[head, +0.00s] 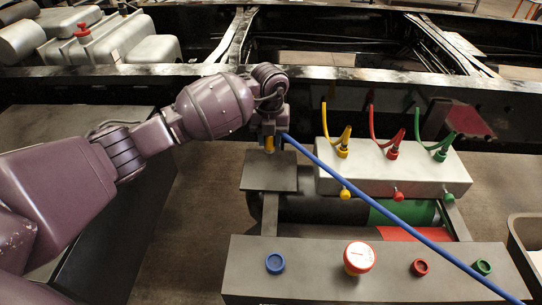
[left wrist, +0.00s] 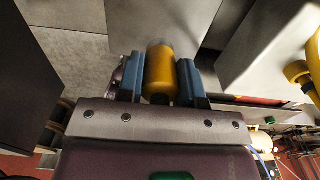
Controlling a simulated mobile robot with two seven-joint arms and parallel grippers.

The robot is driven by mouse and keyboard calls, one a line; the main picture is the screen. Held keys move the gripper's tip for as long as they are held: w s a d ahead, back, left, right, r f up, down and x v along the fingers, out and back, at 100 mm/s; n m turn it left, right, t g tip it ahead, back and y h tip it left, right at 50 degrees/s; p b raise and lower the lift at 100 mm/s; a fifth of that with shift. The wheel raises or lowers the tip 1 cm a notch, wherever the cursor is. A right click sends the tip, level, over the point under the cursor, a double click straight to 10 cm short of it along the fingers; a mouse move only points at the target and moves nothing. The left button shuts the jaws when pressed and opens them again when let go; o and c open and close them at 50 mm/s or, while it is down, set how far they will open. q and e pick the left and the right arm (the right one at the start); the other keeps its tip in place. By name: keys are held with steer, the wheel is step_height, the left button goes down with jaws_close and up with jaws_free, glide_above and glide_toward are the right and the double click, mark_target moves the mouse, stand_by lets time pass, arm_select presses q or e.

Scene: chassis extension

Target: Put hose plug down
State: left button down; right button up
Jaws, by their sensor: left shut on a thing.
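My left gripper (head: 269,136) is shut on the hose plug (head: 269,145), a yellow cylinder. In the left wrist view the hose plug (left wrist: 160,72) sits between the two blue-grey fingers of the left gripper (left wrist: 159,80). The plug is above a flat dark grey plate (head: 269,172); I cannot tell whether it touches it. A blue hose (head: 400,220) runs from beside the gripper to the lower right; where it joins the plug is hidden. My right gripper is not in view.
A light grey box (head: 395,175) with yellow, red and green hoses stands right of the gripper. A panel (head: 320,275) in front carries coloured rings and a red-and-white knob (head: 359,257). A black chassis rail (head: 400,88) crosses behind. A grey bin (head: 525,245) is at the right edge.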

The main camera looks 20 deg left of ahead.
arm_select(q)
steer(key=shift+f, duration=0.5)
step_height(320, 180, down, 6)
steer(key=shift+r+b, duration=0.25)
steer(key=shift+b, duration=0.45)
steer(key=shift+f, duration=0.2)
steer(key=shift+r, duration=0.2)
steer(key=shift+f, duration=0.1)
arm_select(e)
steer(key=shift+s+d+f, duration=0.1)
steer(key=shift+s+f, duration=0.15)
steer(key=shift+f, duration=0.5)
arm_select(q)
steer(key=shift+f, duration=0.35)
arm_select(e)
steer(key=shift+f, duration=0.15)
arm_select(q)
steer(key=c, duration=0.8)
jaws_free()
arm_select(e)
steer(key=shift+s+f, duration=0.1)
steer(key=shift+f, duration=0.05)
